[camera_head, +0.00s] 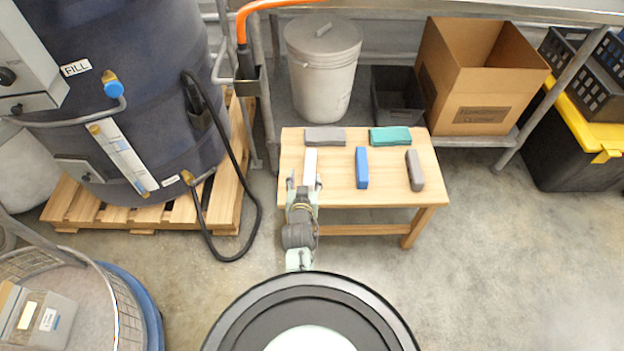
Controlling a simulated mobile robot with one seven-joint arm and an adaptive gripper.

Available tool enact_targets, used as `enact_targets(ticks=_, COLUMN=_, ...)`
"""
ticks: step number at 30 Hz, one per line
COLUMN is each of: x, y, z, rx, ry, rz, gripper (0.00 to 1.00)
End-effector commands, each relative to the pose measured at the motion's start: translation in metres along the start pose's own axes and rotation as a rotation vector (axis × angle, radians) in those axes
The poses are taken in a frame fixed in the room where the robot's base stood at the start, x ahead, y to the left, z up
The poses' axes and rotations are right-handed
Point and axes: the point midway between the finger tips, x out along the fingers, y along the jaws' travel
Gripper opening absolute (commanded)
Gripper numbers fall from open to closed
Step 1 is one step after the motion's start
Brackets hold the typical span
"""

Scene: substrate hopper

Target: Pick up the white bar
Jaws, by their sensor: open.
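The white bar (310,161) lies on the small wooden table (336,187), on its left side, with its long side pointing away from me. My gripper (304,181) is open at the near end of the white bar, with a fingertip showing on either side of it. The near end of the bar is partly hidden by my gripper. I cannot tell how high the fingers are above the tabletop.
A blue bar (361,168) and a dark grey bar (414,170) lie to the right. A large dark tank (125,80) with a black hose (235,165) stands left.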

Motion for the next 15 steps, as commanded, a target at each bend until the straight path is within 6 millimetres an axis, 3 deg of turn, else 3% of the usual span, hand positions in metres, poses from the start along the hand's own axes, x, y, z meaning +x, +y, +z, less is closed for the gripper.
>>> enact_targets(ticks=3, x=0.003, y=0.011, z=0.016, rx=0.004, ry=-0.030, rz=0.022, gripper=0.53)
enact_targets(ticks=15, x=0.053, y=0.012, z=0.019, rx=0.003, ry=-0.031, rz=0.023, gripper=0.53)
